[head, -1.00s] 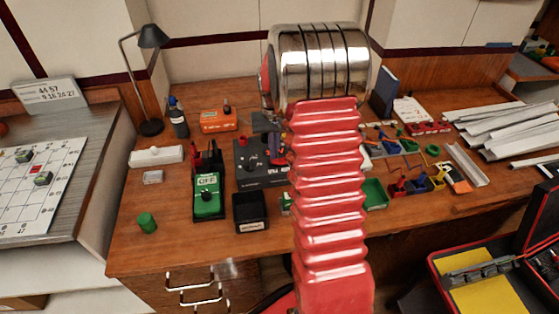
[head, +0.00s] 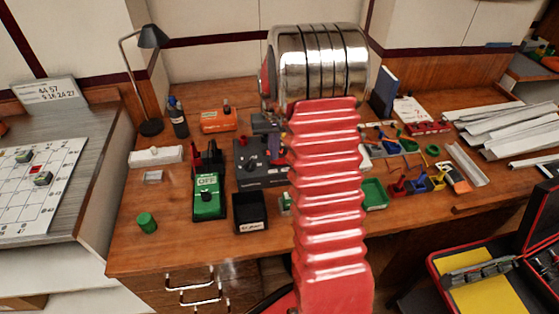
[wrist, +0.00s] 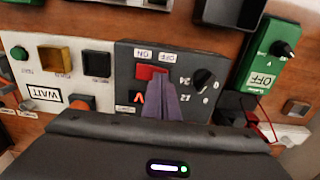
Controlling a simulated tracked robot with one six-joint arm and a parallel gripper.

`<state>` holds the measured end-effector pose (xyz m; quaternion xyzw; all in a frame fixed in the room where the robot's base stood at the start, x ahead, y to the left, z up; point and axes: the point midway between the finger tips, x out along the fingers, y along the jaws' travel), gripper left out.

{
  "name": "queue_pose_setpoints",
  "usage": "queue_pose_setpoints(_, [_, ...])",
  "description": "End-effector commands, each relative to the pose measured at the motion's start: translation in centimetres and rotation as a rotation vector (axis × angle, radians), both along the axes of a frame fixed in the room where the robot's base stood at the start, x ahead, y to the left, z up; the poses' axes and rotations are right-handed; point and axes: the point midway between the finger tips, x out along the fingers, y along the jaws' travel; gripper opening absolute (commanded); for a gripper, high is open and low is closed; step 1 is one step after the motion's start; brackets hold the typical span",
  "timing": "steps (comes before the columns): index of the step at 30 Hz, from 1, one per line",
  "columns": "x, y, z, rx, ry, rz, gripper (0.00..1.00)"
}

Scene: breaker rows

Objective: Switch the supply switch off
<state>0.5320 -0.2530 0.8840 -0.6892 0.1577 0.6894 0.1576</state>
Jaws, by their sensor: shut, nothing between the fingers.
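The power supply is a dark grey box (wrist: 184,62) on the bench, shown upside down in the wrist view. It also shows in the head view (head: 247,178), partly hidden by my arm. The supply switch (wrist: 143,72) is a red rocker with small ON and OFF labels beside it. A black knob (wrist: 203,80) sits to its right. My gripper (wrist: 163,80) is shut and empty, its purple fingertips over the rocker's OFF-label end. I cannot tell whether they touch it. The fingers hide part of the panel, and the rocker's position is unclear.
A green meter (wrist: 262,70) reading OFF stands right of the supply in the wrist view. A white board (wrist: 45,60) with yellow and black buttons and a WAIT sign lies on the left. A black bin (head: 250,212) stands in front of the supply. Red and black leads lie close by.

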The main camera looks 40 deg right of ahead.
Motion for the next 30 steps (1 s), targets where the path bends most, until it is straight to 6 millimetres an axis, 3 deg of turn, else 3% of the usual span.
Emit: queue_pose_setpoints(30, [0.0, 0.0, -1.1, 0.000, 0.001, 0.000, 0.00])
